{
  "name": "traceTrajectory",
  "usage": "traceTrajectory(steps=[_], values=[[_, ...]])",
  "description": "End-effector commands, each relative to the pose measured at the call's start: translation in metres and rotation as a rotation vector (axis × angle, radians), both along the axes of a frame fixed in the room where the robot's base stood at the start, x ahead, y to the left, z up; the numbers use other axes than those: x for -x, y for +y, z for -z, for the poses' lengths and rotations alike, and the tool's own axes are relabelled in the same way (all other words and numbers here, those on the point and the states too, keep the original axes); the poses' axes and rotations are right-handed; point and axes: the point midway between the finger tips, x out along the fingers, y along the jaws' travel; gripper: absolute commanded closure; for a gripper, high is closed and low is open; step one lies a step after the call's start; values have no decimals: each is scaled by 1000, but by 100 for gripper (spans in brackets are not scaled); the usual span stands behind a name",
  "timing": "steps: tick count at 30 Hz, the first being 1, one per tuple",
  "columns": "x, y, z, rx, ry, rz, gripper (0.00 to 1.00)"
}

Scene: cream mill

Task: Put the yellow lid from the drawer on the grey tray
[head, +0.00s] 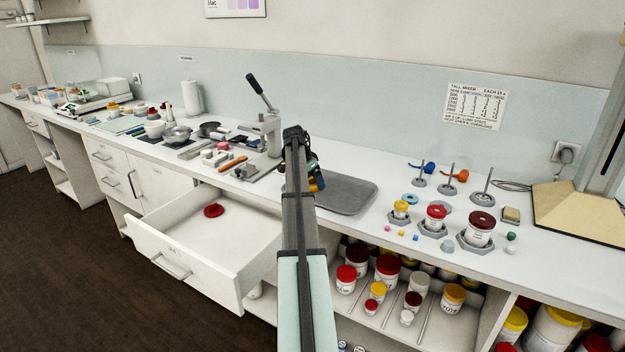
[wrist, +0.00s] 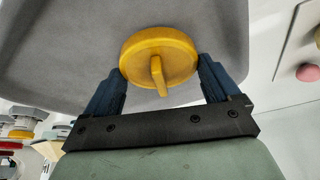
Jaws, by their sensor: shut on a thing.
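The yellow lid (wrist: 158,55) is a round disc with a raised bar across its face. In the wrist view my gripper (wrist: 160,75) is shut on it, one blue finger at each side of its rim. The grey tray (wrist: 60,50) fills the background behind the lid. In the head view the grey tray (head: 345,195) lies on the counter, and my gripper (head: 316,184) is over its left part. A bit of yellow shows at the fingers there. I cannot tell whether the lid touches the tray. The open drawer (head: 190,268) holds a red lid (head: 213,210).
Right of the tray stand jars on grey bases, such as a red-lidded jar (head: 436,218), with small coloured pieces near. Left of it are a lever press (head: 265,128) and small tools. An open shelf with several jars (head: 387,268) is below the counter.

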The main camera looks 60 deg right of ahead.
Motion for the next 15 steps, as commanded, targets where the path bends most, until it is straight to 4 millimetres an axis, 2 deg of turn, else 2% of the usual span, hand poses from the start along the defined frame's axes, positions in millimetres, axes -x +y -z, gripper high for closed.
traceTrajectory(steps=[9,10,12,15], values=[[0,0,3,0,0,0,39],[0,0,2,0,0,0,8],[0,0,2,0,0,0,1],[0,0,2,0,0,0,0]])
